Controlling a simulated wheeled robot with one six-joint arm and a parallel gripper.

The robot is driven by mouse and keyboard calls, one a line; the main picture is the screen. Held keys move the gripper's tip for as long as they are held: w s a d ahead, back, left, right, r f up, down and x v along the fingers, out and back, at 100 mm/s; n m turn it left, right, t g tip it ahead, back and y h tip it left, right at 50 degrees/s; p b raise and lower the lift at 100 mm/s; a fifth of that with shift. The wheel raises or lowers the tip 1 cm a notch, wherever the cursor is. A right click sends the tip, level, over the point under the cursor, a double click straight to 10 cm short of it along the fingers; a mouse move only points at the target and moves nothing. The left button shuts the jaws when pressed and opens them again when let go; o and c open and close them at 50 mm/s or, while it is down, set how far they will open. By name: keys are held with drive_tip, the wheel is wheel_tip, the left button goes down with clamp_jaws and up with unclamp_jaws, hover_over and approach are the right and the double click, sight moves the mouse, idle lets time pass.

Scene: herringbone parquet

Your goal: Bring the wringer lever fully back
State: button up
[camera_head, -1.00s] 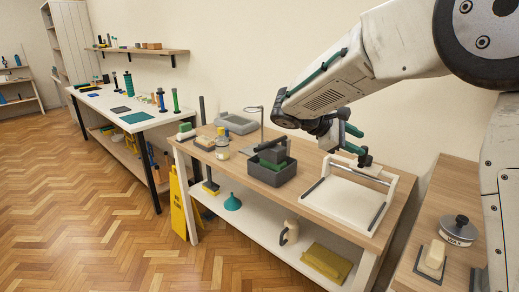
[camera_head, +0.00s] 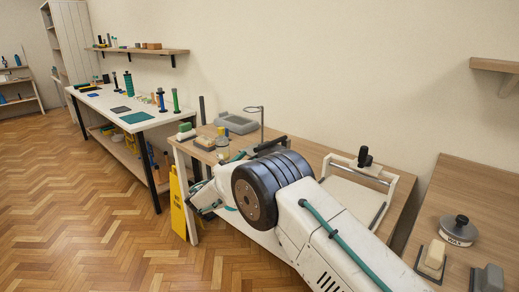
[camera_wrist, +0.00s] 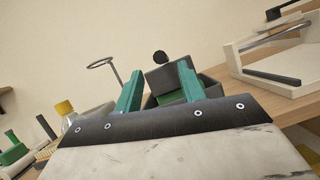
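The dark grey wringer box (camera_wrist: 208,88) stands ahead in the wrist view, with a tilted dark block (camera_wrist: 168,78) and something green in it. A round black knob (camera_wrist: 160,57) shows just above the block; it looks like the lever's end, but its shaft is hidden. My gripper (camera_wrist: 158,83) is open, its two green fingers apart and pointing toward the box. Nothing is held between them. The box looks beyond the fingertips; I cannot tell whether anything touches. In the head view my arm covers the box and the fingers.
A white frame (camera_head: 396,192) with a crossbar and upright black handle (camera_head: 364,157) stands right on the wooden bench. A yellow floor sign (camera_head: 180,207) stands at the bench's left end.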

sight(260, 148)
drive_tip(key=x, duration=0.7)
drive_tip(key=shift+w+d+r, duration=0.1)
drive_tip(key=shift+d+r, duration=0.05)
drive_tip(key=shift+d, duration=0.05)
clamp_jaws()
